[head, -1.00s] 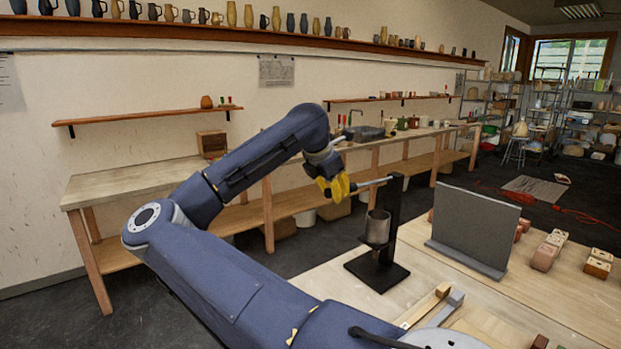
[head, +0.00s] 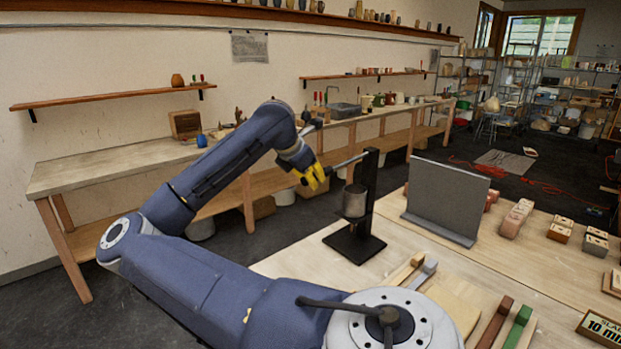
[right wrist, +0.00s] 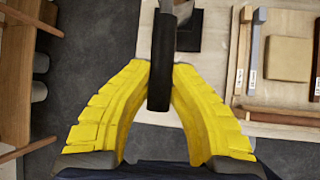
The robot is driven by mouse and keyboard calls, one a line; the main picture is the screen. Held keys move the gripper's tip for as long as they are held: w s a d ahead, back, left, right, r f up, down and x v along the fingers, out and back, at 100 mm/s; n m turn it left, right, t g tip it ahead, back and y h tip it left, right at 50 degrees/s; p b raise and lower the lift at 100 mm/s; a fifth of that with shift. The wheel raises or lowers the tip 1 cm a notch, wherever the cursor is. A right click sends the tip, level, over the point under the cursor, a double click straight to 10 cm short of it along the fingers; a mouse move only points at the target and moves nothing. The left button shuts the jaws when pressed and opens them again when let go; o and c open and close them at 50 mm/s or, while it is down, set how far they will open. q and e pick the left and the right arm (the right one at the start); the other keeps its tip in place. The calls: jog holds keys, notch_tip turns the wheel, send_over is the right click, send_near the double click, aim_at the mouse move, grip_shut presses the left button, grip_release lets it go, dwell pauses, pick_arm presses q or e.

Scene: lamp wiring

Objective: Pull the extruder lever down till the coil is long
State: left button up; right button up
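The extruder (head: 370,185) is a black post on a black square base, with a grey cylinder (head: 354,201) on its near side. Its thin lever (head: 347,160) reaches left from the post's top, sloping slightly down. My right gripper (head: 313,176), with yellow fingers, is at the lever's left end. In the right wrist view the dark lever (right wrist: 161,85) runs between the fingertips of the right gripper (right wrist: 162,75), which look closed against both sides. I make out no coil under the cylinder. My left gripper is out of view.
A grey upright panel (head: 445,200) stands right of the extruder on the wooden table (head: 300,262). Wooden strips, small blocks (head: 517,218) and a tan slab (head: 452,306) lie in front and to the right. A long bench (head: 110,172) runs along the wall.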

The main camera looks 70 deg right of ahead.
jog(key=o, duration=0.6)
jog(key=shift+d, duration=0.1)
jog(key=shift+c, duration=0.2)
jog(key=v, duration=1.2)
jog(key=shift+s, duration=0.1)
